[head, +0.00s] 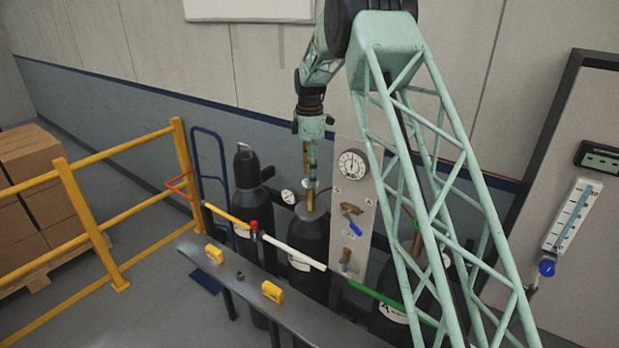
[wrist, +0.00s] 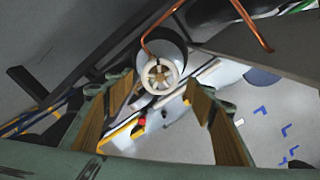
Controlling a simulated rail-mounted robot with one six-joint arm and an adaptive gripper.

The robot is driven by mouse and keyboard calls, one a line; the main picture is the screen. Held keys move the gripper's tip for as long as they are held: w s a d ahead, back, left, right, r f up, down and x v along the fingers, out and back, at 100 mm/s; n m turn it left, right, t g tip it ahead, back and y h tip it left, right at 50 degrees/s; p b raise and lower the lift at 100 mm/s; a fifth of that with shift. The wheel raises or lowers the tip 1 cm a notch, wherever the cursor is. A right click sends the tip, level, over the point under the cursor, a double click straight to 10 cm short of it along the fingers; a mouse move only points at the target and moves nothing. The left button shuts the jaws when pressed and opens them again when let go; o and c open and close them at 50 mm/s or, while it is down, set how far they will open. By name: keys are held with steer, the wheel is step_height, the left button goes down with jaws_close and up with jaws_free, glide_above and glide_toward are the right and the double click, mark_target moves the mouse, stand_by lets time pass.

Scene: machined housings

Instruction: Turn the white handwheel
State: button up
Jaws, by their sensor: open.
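The white handwheel (wrist: 160,75) shows in the wrist view, a round spoked rim with a brass-coloured centre, seen face-on at the top of a dark cylinder. My gripper (wrist: 158,86) is open, with one brown-faced finger to the left of the wheel and one to the right in the picture. Both look apart from the rim, and nothing is held. In the head view my gripper (head: 308,172) points down above the middle dark cylinder (head: 310,240). I cannot make out the handwheel there.
A grey panel with a dial gauge (head: 352,164) and blue-handled valve (head: 351,208) stands close right of my gripper. Coloured pipes, including a white one (head: 293,251), cross in front of the cylinders. A grey rail (head: 255,291) and yellow fence (head: 85,205) lie nearer and left. Copper tubes (wrist: 250,22) curve near the wheel.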

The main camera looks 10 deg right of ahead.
steer(key=shift+f, duration=0.6)
steer(key=shift+c, duration=0.4)
steer(key=c, duration=0.8)
steer(key=shift+o, duration=0.2)
